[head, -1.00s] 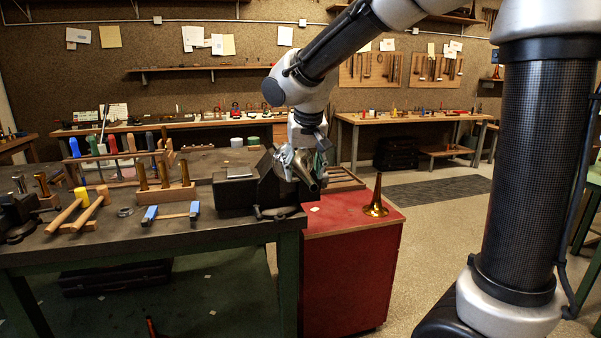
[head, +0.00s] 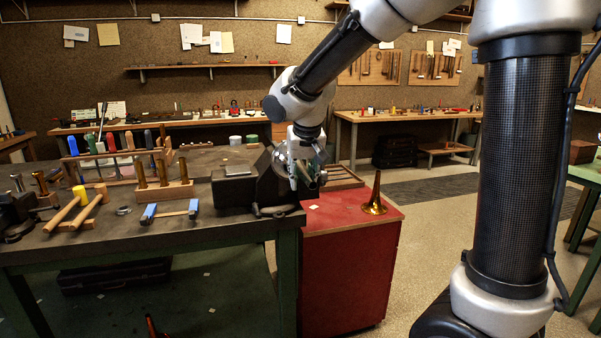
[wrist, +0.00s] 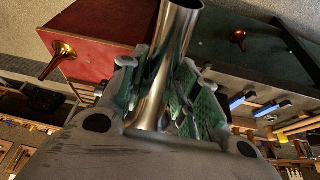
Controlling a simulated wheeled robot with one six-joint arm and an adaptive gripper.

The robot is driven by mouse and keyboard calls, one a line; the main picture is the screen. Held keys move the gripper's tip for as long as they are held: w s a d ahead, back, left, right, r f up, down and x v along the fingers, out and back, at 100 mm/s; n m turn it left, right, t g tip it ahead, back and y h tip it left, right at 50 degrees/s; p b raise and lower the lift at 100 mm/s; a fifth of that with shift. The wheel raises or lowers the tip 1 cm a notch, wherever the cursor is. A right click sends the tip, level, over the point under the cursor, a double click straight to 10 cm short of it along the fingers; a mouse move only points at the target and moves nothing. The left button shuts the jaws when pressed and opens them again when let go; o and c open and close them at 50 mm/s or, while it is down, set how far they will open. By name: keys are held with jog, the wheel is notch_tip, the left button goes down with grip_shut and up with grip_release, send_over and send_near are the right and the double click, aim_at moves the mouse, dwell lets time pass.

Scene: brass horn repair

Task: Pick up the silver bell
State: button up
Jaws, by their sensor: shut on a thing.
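The silver bell (wrist: 175,45) is a shiny metal flared tube held between the green-padded fingers of my gripper (wrist: 165,85) in the wrist view. Its narrower tube reaches beyond the fingers, and its lower part is hidden by the gripper body. In the head view my gripper (head: 306,172) is at the right end of the workbench, by the dark vise and near the red cabinet. There the bell is small and largely hidden by the gripper, so I cannot tell whether it touches anything below.
A brass bell (head: 374,203) stands on the red cabinet (head: 345,222), right of my gripper. The dark vise (head: 240,188) is close on the left. Mallets (head: 82,208), blue-ended tools (head: 170,212) and a wooden rack (head: 165,192) lie further left. Cabinet top is mostly clear.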

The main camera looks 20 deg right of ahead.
jog(key=shift+r, duration=0.1)
jog(key=s+a, duration=0.2)
jog(key=s, duration=1.5)
jog(key=shift+r, duration=0.1)
